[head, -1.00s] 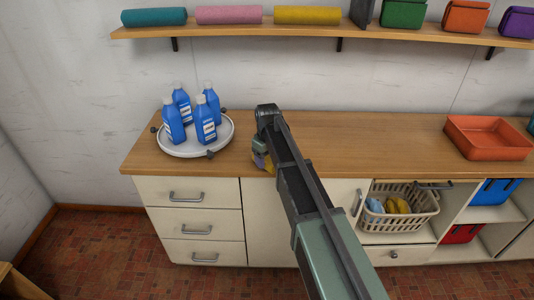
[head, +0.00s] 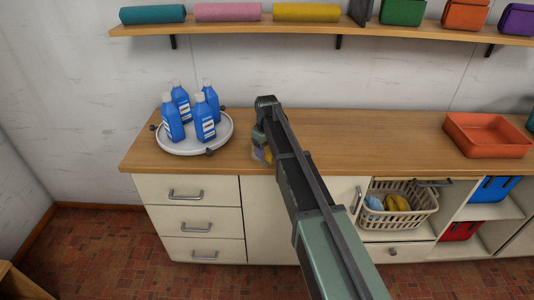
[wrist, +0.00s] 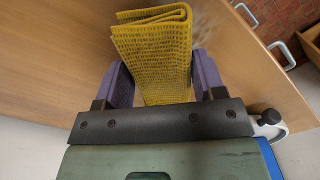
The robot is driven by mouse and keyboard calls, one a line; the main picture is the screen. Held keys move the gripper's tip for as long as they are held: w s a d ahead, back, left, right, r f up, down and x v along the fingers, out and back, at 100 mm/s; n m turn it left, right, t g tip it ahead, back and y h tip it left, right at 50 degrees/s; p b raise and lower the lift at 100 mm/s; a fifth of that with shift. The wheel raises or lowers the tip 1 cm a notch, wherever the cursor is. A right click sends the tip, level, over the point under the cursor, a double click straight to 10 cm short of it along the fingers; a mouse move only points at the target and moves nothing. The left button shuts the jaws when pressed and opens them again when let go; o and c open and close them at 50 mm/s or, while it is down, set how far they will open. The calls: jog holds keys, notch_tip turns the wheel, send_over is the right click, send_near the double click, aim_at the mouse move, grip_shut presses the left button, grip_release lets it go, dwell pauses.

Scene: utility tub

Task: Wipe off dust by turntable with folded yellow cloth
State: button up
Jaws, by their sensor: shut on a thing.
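My gripper (wrist: 151,84) is shut on the folded yellow cloth (wrist: 155,55), which sits between its two purple fingers in the wrist view. In the head view my gripper (head: 261,153) is low over the counter's front part, right of the turntable (head: 225,138), and mostly hidden by my arm. Only a little yellow shows there. The turntable is a round white tray with dark knobs on its rim, bearing several blue bottles (head: 205,127). A faint greyish patch (wrist: 207,18) on the wood beside the cloth may be dust. I cannot tell whether the cloth touches the counter.
The wooden counter (head: 370,135) is clear between my arm and an orange tray (head: 486,137) at right. A wall shelf (head: 230,29) with rolled cloths and boxes hangs above. A basket (head: 400,208) stands in the open cabinet below. Drawers (head: 190,191) are under the turntable.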

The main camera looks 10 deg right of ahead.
jog(key=shift+w+d, duration=0.3)
jog(key=shift+w, duration=1)
jog(key=shift+w+d, duration=0.25)
jog(key=shift+w, duration=1)
jog(key=shift+w+d, duration=0.3)
jog(key=shift+w, duration=1)
jog(key=shift+w+r, duration=0.2)
notch_tip(320, 180, up, 7)
jog(key=p, duration=0.7)
jog(key=shift+s+f, duration=0.1)
jog(key=f+b, duration=0.1)
jog(key=a+f+b, duration=0.1)
jog(key=f+b, duration=0.1)
jog(key=a+f+b, duration=0.1)
jog(key=f+b, duration=0.1)
jog(key=shift+w+f, duration=0.2)
jog(key=shift+f, duration=0.05)
jog(key=shift+a+f+b, duration=0.15)
jog(key=shift+f+b, duration=0.05)
jog(key=shift+b, duration=0.15)
jog(key=shift+f+b, duration=1)
